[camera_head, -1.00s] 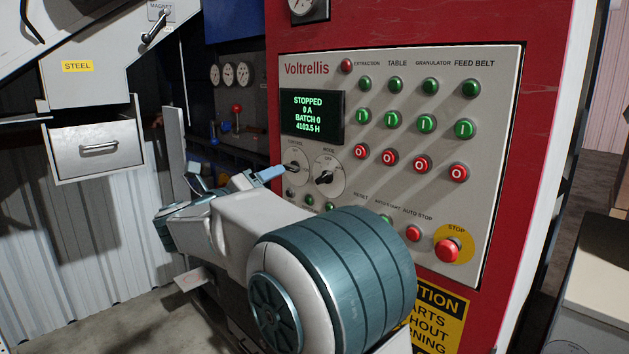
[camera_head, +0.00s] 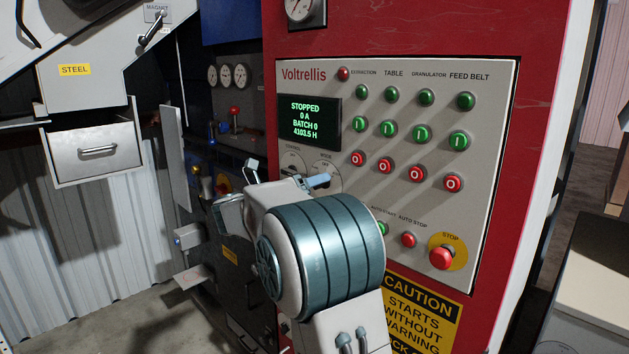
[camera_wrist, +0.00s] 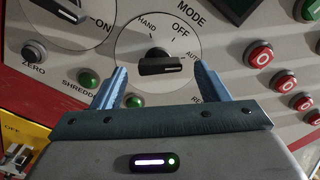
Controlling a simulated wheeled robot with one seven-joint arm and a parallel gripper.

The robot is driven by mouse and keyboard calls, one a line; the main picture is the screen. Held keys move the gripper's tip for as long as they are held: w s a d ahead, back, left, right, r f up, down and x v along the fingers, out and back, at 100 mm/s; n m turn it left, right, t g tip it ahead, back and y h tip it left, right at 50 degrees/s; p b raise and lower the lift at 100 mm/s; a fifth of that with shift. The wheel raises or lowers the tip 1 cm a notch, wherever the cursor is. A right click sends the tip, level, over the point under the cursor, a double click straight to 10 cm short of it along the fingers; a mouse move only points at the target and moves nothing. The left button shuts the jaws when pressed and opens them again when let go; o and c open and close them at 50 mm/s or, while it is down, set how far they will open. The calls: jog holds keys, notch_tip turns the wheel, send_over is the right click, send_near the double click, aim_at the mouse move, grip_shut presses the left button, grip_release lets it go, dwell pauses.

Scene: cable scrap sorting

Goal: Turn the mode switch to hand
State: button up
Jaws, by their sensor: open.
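The mode switch (camera_wrist: 158,62) is a black knob on a round white dial, marked HAND at upper left, OFF at top and AUTO at right. Its white pointer line aims right, toward the AUTO side. My gripper (camera_wrist: 158,74) is open, with one blue finger low on each side of the knob and a gap to both. I cannot tell how far the fingertips are from the panel. In the head view my gripper (camera_head: 318,181) is in front of the mode dial (camera_head: 326,164) and hides its knob.
The grey control panel (camera_head: 487,110) has several green and red buttons and a red stop button (camera_head: 442,258). The CONTROL dial (camera_wrist: 68,18) is left of the mode dial. The ZERO button (camera_wrist: 34,50) and a green button (camera_wrist: 88,78) are below. The display (camera_head: 310,121) reads STOPPED.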

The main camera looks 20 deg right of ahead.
jog(key=shift+x, duration=0.8)
jog(key=c, duration=1)
jog(key=shift+n, duration=0.4)
jog(key=shift+w+a+n+p, duration=0.1)
jog(key=shift+n+p, duration=2.1)
jog(key=shift+n, duration=2.6)
jog(key=shift+w+n+p, duration=0.15)
jog(key=shift+n+p, duration=2)
jog(key=shift+n, duration=2.65)
jog(key=shift+f, duration=0.1)
